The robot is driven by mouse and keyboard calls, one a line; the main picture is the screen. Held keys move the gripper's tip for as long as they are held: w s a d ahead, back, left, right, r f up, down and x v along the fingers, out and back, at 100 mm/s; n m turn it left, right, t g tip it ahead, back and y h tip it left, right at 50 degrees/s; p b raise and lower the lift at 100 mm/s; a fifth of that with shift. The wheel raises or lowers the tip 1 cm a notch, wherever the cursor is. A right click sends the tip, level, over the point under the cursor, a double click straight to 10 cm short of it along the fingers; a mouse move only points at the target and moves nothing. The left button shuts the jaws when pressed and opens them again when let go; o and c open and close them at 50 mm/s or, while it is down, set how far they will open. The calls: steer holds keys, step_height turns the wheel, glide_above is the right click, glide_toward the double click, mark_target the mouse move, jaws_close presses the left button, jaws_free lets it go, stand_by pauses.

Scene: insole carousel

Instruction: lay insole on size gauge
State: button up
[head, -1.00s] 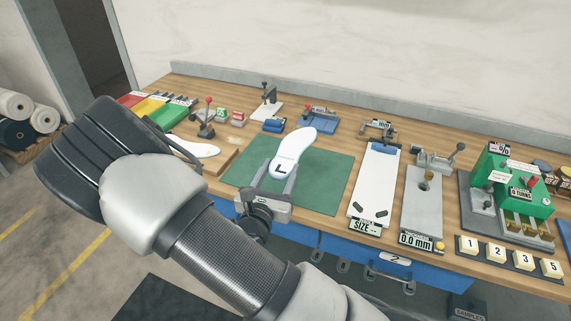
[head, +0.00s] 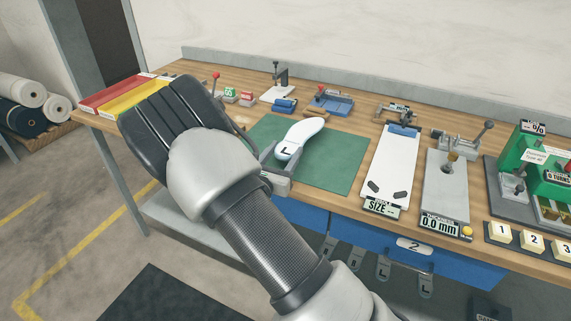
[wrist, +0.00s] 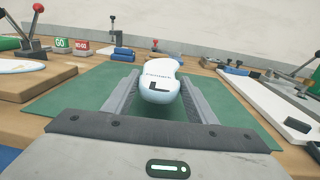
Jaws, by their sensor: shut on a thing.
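A white insole (head: 299,138) marked L is held by my gripper (head: 280,158) over the green mat (head: 338,175). In the wrist view the insole (wrist: 160,80) points away from me, its L end between the two grey fingers of my gripper (wrist: 163,98). The fingers are shut on it. The size gauge (head: 391,170) is a long white board with a blue stop at its far end, two dark pads at its near end and a SIZE display. It stands right of the mat, apart from the insole. My arm hides part of the bench at left.
A grey thickness gauge (head: 446,185) reading 0.0 mm stands just right of the size gauge. A green machine (head: 543,160) and numbered blocks (head: 533,242) are farther right. Small presses and a blue fixture (head: 332,102) line the back. Red and yellow trays (head: 112,95) are at left.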

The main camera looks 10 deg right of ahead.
mark_target(284, 167)
steer(key=shift+f+b, duration=0.35)
steer(key=shift+f, duration=1.45)
steer(key=shift+f, duration=0.1)
steer(key=o, duration=1)
steer(key=shift+o, duration=0.2)
